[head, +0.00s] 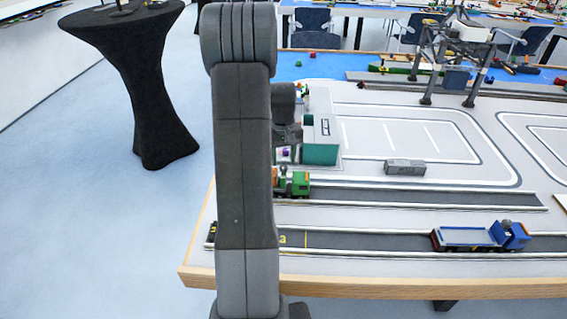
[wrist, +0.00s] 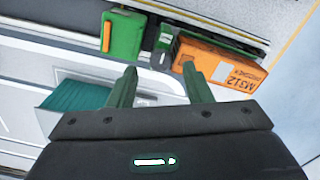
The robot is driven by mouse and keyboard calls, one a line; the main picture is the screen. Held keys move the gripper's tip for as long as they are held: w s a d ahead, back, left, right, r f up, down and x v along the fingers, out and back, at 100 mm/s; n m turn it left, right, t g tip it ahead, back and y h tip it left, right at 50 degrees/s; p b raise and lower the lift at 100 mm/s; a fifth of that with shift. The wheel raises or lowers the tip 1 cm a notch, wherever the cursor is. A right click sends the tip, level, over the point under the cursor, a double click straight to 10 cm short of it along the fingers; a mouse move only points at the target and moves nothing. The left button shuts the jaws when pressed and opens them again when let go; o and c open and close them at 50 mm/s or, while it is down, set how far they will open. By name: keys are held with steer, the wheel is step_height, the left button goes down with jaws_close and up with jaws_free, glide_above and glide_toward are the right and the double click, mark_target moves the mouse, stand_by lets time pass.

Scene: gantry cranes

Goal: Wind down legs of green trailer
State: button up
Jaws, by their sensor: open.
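In the wrist view, a green vehicle (wrist: 121,36) with an orange strip lies at the top. To its right is an orange container (wrist: 218,68) with dark lettering, with green edges showing along it that look like the green trailer (wrist: 235,45). Small grey parts (wrist: 160,42) lie between the vehicle and container; I cannot make out the legs clearly. My gripper (wrist: 160,82) is open and empty, its two green fingers pointing toward these grey parts and the container's near end. In the head view, the green vehicle (head: 295,184) stands on the upper dark road, and my arm hides what is left of it.
A teal and grey building (head: 320,148) stands behind the green vehicle; its teal part shows near my gripper in the wrist view (wrist: 78,94). A grey container (head: 405,167) and a blue truck (head: 480,237) stand to the right. A gantry crane (head: 455,60) is farther back.

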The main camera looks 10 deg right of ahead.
mark_target(283, 166)
step_height(283, 166, up, 11)
stand_by(0.3)
step_height(283, 166, down, 14)
steer(key=shift+r, duration=0.1)
steer(key=shift+p, duration=0.4)
stand_by(0.3)
stand_by(0.4)
